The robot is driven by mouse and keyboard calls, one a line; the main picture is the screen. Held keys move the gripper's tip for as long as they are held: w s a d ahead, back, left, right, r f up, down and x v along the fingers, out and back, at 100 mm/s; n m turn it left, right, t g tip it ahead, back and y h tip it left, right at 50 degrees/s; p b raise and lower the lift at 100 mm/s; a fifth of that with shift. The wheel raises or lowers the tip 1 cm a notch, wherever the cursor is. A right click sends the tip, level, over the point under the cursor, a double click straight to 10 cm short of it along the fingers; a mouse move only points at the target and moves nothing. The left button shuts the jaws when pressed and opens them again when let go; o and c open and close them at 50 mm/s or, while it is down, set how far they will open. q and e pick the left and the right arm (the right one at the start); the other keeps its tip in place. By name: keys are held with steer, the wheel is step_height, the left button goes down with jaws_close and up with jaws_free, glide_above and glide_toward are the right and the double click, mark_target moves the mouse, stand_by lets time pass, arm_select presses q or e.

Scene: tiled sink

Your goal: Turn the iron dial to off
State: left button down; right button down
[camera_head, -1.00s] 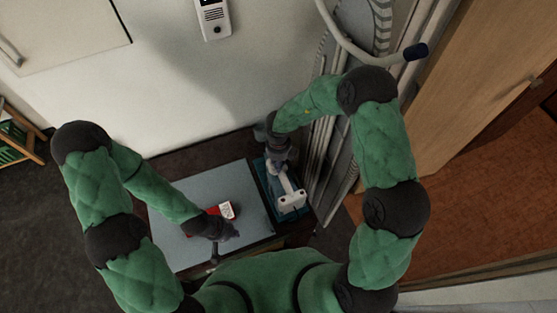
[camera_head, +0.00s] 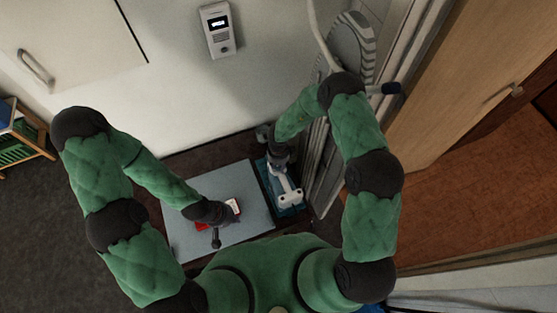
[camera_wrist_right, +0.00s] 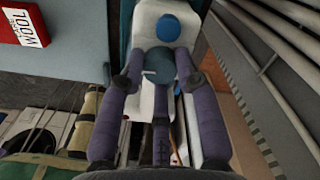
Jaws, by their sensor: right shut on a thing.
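The white iron (camera_head: 289,196) lies on a teal base at the right of the grey board, and its white body (camera_wrist_right: 143,22) fills the top middle of the right wrist view. A round dark-blue dial (camera_wrist_right: 159,66) sits on it, with a brighter blue disc (camera_wrist_right: 169,27) beyond. My right gripper (camera_wrist_right: 158,78) is shut on the dial, its fingers at both sides; it also shows in the head view (camera_head: 279,160). The dial's marking cannot be read. My left gripper (camera_head: 226,220) hangs over the board; its fingers are too small to judge.
A red box marked WOOL (camera_wrist_right: 20,22) lies on the grey board (camera_head: 190,240), partly under my left gripper. A wall intercom (camera_head: 218,30) hangs behind. Ribbed metal panels (camera_wrist_right: 275,60) stand close at the iron's right.

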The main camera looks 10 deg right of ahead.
steer(key=shift+n+p, duration=0.85)
steer(key=shift+n, duration=0.05)
steer(key=c, duration=0.9)
jaws_free()
steer(key=shift+r, duration=0.1)
step_height(320, 180, up, 12)
steer(key=shift+f, duration=0.1)
